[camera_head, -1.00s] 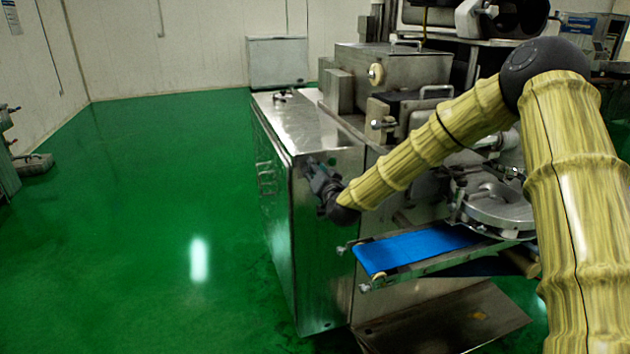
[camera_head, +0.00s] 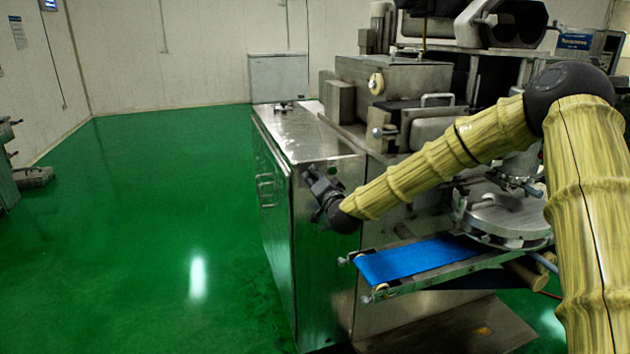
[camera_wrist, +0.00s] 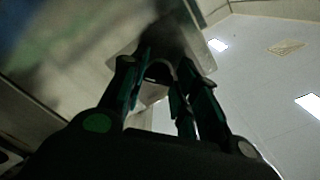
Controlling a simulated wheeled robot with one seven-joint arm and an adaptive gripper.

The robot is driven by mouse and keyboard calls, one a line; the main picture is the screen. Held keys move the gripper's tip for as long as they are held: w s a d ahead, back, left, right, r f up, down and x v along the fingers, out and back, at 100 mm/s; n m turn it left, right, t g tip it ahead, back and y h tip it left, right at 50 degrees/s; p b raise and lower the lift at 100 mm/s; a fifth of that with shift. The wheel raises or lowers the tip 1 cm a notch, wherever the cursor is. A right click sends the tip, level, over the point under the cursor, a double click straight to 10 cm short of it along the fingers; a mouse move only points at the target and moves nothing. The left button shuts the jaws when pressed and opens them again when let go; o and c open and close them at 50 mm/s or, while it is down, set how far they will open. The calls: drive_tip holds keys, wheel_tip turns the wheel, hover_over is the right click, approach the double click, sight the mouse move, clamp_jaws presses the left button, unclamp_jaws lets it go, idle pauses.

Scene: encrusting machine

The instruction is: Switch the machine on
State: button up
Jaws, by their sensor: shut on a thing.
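The machine is a large steel unit with a smooth end panel (camera_head: 325,270) facing me. My gripper (camera_head: 310,173) is at the upper part of this panel, close below its top edge. In the wrist view my gripper (camera_wrist: 160,88) has its dark fingers closed around a dark, rounded, knob-like part (camera_wrist: 160,71) by a pale grey plate (camera_wrist: 125,62). The switch cannot be made out clearly in the head view, where my gripper covers that spot. The knob's turn position cannot be read, because the wrist view is dark and blurred.
A blue conveyor belt (camera_head: 415,261) juts out to the right of my gripper, below my forearm. A round metal disc (camera_head: 505,218) sits behind it. The cabinet side has handles (camera_head: 266,190). Green floor (camera_head: 150,220) is open on the left.

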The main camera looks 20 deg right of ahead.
drive_tip(key=o, duration=1)
drive_tip(key=shift+d, duration=0.1)
drive_tip(key=s, duration=1.2)
drive_tip(key=shift+d, duration=0.15)
drive_tip(key=s+a+f+n+g, duration=0.25)
drive_tip(key=s+f, duration=0.35)
drive_tip(key=f, duration=0.5)
drive_tip(key=s+a+f+n+g+y, duration=0.15)
drive_tip(key=s+f+g, duration=0.25)
drive_tip(key=s+f, duration=0.55)
drive_tip(key=s+a+f+n+g, duration=0.1)
drive_tip(key=s+a+f+g, duration=0.25)
drive_tip(key=f, duration=1.05)
drive_tip(key=s+d+f+n+g, duration=0.1)
drive_tip(key=s+f, duration=0.4)
drive_tip(key=s, duration=0.5)
drive_tip(key=s+d+f+n+g+h, duration=0.1)
drive_tip(key=s+f+g, duration=0.3)
drive_tip(key=s, duration=0.7)
drive_tip(key=s+d+f+n+g+h, duration=0.1)
drive_tip(key=s+f, duration=0.4)
drive_tip(key=s, duration=0.6)
drive_tip(key=shift+s+f+n+g, duration=0.2)
drive_tip(key=shift+f+n+g, duration=0.15)
drive_tip(key=shift+n+g, duration=0.5)
